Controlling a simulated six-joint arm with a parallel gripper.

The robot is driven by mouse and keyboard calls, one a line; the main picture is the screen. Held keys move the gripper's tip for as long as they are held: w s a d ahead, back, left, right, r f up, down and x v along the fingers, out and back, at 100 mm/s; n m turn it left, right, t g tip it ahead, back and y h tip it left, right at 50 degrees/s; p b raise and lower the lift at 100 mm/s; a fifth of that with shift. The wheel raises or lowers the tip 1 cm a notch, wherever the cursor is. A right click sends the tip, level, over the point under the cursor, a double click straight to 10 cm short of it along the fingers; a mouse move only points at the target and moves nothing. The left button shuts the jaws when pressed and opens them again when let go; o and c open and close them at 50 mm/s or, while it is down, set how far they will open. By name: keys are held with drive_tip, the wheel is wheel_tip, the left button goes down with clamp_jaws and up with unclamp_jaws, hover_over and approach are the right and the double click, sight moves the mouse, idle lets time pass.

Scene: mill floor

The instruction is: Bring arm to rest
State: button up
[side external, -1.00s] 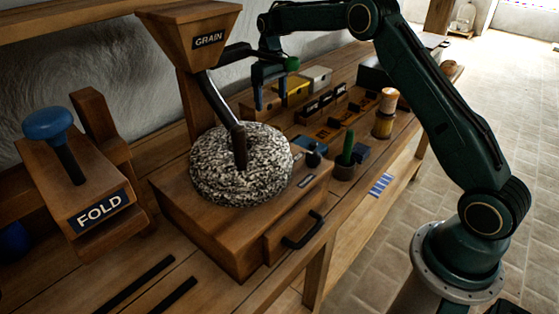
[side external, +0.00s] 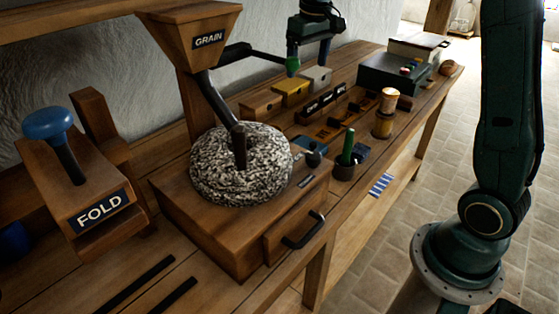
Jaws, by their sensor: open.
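My gripper (side external: 309,52) hangs fingers-down over the back of the bench, at the top middle of the side external view. It is open, with nothing visible between its fingers. Its left finger appears right above the green knob (side external: 292,65) on the end of the hopper's dark lever. I cannot tell whether they touch. My forearm runs out of the top of the picture, and my upper arm stands nearly upright at the right.
The wooden grain hopper (side external: 192,30) stands over a speckled millstone (side external: 240,165) on a drawer box. Small yellow (side external: 291,92), grey and wooden boxes, a dark case (side external: 395,74) and a cup with a green handle (side external: 346,160) stand along the bench. The floor at right is open.

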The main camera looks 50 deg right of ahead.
drive_tip(key=s+a+r+t, duration=0.1)
drive_tip(key=s+a+r, duration=0.15)
drive_tip(key=s, duration=0.55)
drive_tip(key=s+a+r+t, duration=0.1)
drive_tip(key=s+a, duration=0.3)
drive_tip(key=s, duration=0.3)
drive_tip(key=s+a+f+n+t, duration=0.1)
drive_tip(key=s+a+f, duration=0.1)
drive_tip(key=s, duration=0.4)
drive_tip(key=s+a+f+n+t, duration=0.1)
drive_tip(key=s+a+f, duration=0.1)
drive_tip(key=s, duration=0.4)
drive_tip(key=shift+a+y, duration=0.15)
drive_tip(key=shift+y, duration=0.25)
